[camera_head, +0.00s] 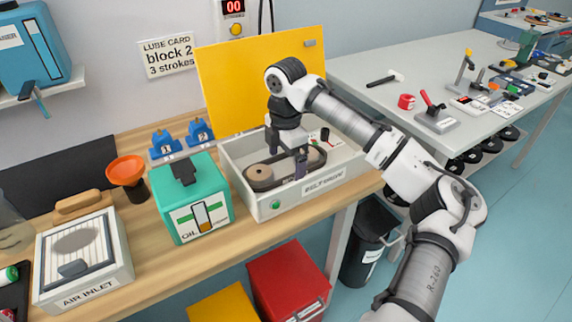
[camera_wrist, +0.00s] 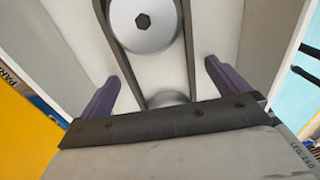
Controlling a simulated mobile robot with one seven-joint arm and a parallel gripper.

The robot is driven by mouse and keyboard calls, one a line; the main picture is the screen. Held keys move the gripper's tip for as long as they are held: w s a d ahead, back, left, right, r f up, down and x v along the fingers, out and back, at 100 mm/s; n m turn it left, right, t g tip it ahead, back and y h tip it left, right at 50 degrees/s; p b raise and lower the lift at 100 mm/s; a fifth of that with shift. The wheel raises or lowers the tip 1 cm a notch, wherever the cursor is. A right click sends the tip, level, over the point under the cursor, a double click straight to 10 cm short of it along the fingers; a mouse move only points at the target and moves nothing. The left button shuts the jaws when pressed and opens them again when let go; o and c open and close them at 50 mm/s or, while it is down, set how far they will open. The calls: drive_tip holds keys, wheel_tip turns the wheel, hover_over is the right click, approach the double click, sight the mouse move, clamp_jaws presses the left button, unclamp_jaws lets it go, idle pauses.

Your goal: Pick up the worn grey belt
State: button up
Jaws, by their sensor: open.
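The worn grey belt (camera_head: 267,186) is a dark loop around two pulleys inside the open white belt drive box (camera_head: 236,188). In the wrist view the belt (camera_wrist: 191,50) runs in two strands beside a large pale pulley (camera_wrist: 143,22) and a smaller pulley (camera_wrist: 167,98) behind it. My gripper (camera_head: 301,164) reaches down into the box at the belt's right part. It is open and empty. In the wrist view the two purple fingers of my gripper (camera_wrist: 160,82) stand apart, one on each side of both strands. Whether they reach the belt's depth is unclear.
The yellow lid (camera_head: 250,80) stands raised behind the box. A green oil can (camera_head: 189,200) is close to the left. Blue parts (camera_head: 165,143), an orange funnel (camera_head: 126,171) and the air inlet box (camera_head: 82,262) are farther left. The box walls surround my gripper.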

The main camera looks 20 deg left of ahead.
drive_tip(key=c, duration=1.1)
drive_tip(key=shift+o, duration=0.2)
